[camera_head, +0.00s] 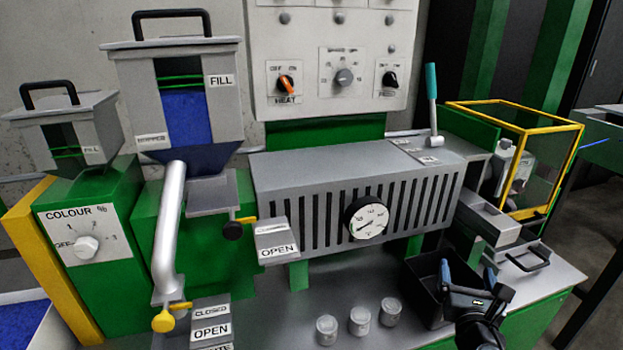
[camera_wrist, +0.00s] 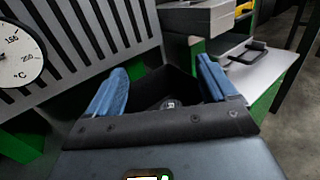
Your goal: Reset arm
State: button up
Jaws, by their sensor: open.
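My gripper (camera_head: 469,272) is at the lower right of the head view, in front of the machine and over the black bin (camera_head: 424,293). Its two blue fingers stand apart with nothing between them. In the wrist view my gripper (camera_wrist: 167,85) also shows open and empty. Beyond the fingers the dark inside of the bin (camera_wrist: 150,84) shows, with a small round dark thing (camera_wrist: 168,103) low between them; I cannot tell what it is. My gripper hides part of the bin in the head view.
Several small metal jars, including one (camera_head: 360,321), stand on the bench left of the bin. The slotted heater housing with a round gauge (camera_head: 366,218) is behind. A yellow-framed guard (camera_head: 513,106) and a drawer-like part with a black handle (camera_head: 527,262) are at the right.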

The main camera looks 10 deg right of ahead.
jog(key=s+a+f+m+y, duration=0.25)
jog(key=s+a+m, duration=0.4)
jog(key=s, duration=0.35)
jog(key=s+a+f+m+y, duration=0.2)
jog(key=s+a+m+y, duration=0.25)
jog(key=s+a, duration=0.5)
jog(key=s+a+r+m+y, duration=0.1)
jog(key=s+a+r+m, duration=0.1)
jog(key=s+r+m, duration=0.4)
jog(key=s+a+r+m+y+p, duration=0.1)
jog(key=s+a+r+m, duration=0.2)
jog(key=s+m, duration=0.9)
notch_tip(320, 180, up, 4)
jog(key=shift+s+a+f+y, duration=0.15)
jog(key=shift+s+f+y, duration=0.15)
jog(key=shift+s, duration=0.75)
